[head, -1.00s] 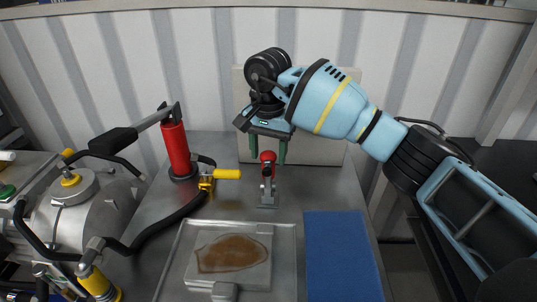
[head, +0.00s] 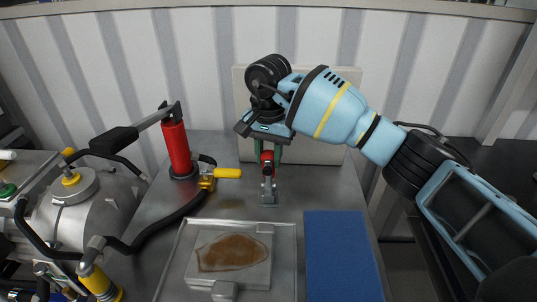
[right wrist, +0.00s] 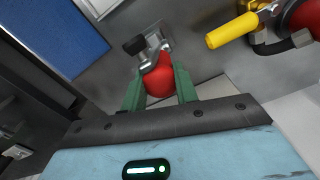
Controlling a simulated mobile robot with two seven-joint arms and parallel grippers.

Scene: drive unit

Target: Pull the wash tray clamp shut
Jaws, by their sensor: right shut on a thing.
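The wash tray clamp (head: 269,191) stands upright on the steel bench behind the wash tray (head: 288,235). Its metal body and red handle (right wrist: 160,84) also show in the right wrist view. My right gripper (head: 267,157) reaches down from above, its green fingers on both sides of the red handle and shut on it. In the right wrist view my right gripper (right wrist: 158,90) has one finger on each side of the red grip. The gripper partly hides the handle's top in the head view. My left gripper is not in view.
A yellow-handled valve (head: 227,173) and a red cylinder pump (head: 176,150) stand left of the clamp. A stained plate (head: 258,278) lies in the tray. A blue mat (head: 341,255) lies to the right. A pale panel (head: 330,150) stands close behind.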

